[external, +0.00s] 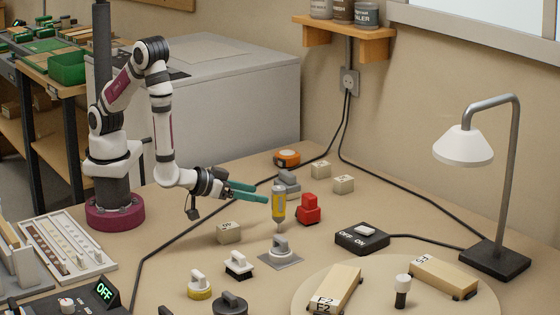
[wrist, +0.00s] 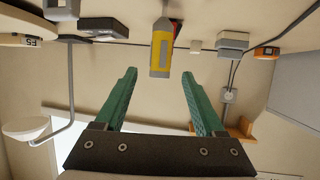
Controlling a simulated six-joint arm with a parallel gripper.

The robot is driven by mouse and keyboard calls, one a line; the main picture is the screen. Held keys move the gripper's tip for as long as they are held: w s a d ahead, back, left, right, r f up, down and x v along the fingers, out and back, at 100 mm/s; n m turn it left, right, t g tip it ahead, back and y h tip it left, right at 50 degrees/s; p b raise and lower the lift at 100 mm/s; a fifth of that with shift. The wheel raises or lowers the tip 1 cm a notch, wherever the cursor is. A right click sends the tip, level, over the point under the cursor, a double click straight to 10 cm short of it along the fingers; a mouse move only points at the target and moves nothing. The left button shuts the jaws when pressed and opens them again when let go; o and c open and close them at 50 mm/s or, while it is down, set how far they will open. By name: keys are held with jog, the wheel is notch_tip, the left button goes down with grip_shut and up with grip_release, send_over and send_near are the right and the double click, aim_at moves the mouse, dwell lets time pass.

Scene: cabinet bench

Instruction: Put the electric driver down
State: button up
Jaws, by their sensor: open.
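The electric driver (external: 279,205), yellow and grey, stands upright with its bit end down at a grey knob on a square plate (external: 280,255). My gripper (external: 261,193) has teal fingers and reaches toward the driver from the left, level with its upper body. In the wrist view, which is upside down, my gripper (wrist: 158,73) is open with nothing between its fingers. The driver (wrist: 161,50) shows just beyond the fingertips, centred between them. I cannot tell whether the bit touches the knob.
A red block-like part (external: 308,209) stands close right of the driver, and a grey stepped part (external: 288,184) behind it. A lettered block (external: 230,232) lies below my gripper. An ON/OFF switch box (external: 362,238) and lamp (external: 463,148) are at right.

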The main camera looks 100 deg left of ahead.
jog(key=s+d+r+m+g+h, duration=0.45)
jog(key=d+r+m+h, duration=0.25)
jog(key=h, duration=0.3)
jog(key=s+a+r+m+g+y, duration=0.2)
jog(key=s+a+g, duration=0.1)
jog(key=s+a, duration=0.4)
jog(key=s+a+r+m+g+y, duration=0.2)
jog(key=s+a, duration=0.6)
jog(key=s, duration=0.6)
jog(key=shift+a+r+m+g, duration=0.2)
jog(key=shift+r+m+g, duration=0.5)
jog(key=shift+g, duration=0.25)
dwell(0.9)
